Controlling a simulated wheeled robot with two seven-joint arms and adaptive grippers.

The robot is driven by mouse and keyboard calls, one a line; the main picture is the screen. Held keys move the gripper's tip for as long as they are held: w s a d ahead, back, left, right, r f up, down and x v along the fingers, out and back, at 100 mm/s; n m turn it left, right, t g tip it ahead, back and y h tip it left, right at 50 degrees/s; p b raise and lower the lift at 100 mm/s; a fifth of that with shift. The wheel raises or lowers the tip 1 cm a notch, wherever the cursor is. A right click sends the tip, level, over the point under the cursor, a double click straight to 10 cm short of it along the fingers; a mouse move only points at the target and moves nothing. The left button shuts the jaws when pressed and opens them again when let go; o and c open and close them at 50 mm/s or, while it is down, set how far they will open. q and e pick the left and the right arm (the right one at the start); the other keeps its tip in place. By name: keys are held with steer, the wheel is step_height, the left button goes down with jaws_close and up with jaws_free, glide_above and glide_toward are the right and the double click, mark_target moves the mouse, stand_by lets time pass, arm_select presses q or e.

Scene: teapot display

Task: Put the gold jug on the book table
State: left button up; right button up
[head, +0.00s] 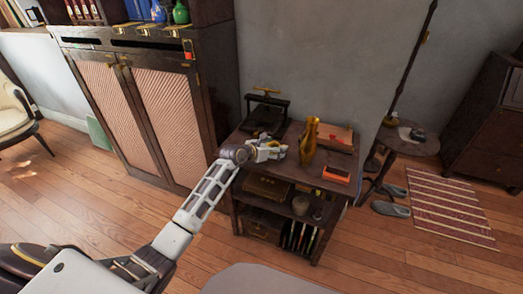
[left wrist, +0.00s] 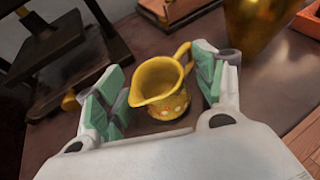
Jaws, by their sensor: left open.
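The gold jug (left wrist: 160,88) stands upright on a dark table, with flower-like marks low on its body. In the left wrist view my left gripper (left wrist: 158,92) is open, with green-padded fingers on either side of the jug and visible gaps. In the head view a bit of the jug (head: 273,142) shows at my left gripper (head: 268,151), above the dark shelved table (head: 283,168). A taller gold vase (head: 308,141) stands to the right, also in the left wrist view (left wrist: 252,25). A round side table (head: 416,146) holds small items. I cannot tell which is the book table.
A black press-like object (head: 266,112), a reddish flat box (head: 330,136) and an orange tray (head: 336,174) crowd the shelved table. Several upright books (head: 300,238) fill its lower shelf. A tall cabinet (head: 165,105) stands left. A striped rug (head: 450,208) and slippers (head: 391,208) lie right.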

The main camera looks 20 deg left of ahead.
arm_select(q)
steer(key=shift+s+a+r, duration=0.25)
steer(key=shift+s+a, duration=0.05)
steer(key=shift+s, duration=0.25)
steer(key=p+v, duration=0.1)
steer(key=v, duration=0.7)
steer(key=shift+s+a, duration=0.1)
steer(key=shift+s, duration=0.2)
steer(key=shift+p+v, duration=0.3)
steer(key=shift+v, duration=0.65)
arm_select(e)
steer(key=shift+s+d+f, duration=0.35)
steer(key=shift+s+f, duration=0.05)
steer(key=shift+f, duration=0.35)
steer(key=shift+s+d+f, duration=0.4)
steer(key=shift+s+f, duration=0.05)
steer(key=shift+f, duration=0.3)
steer(key=shift+s+d+f, duration=0.35)
steer(key=shift+s+f, duration=0.05)
steer(key=shift+f, duration=0.35)
arm_select(q)
steer(key=shift+r, duration=0.1)
arm_select(e)
steer(key=shift+w+a+r, duration=0.15)
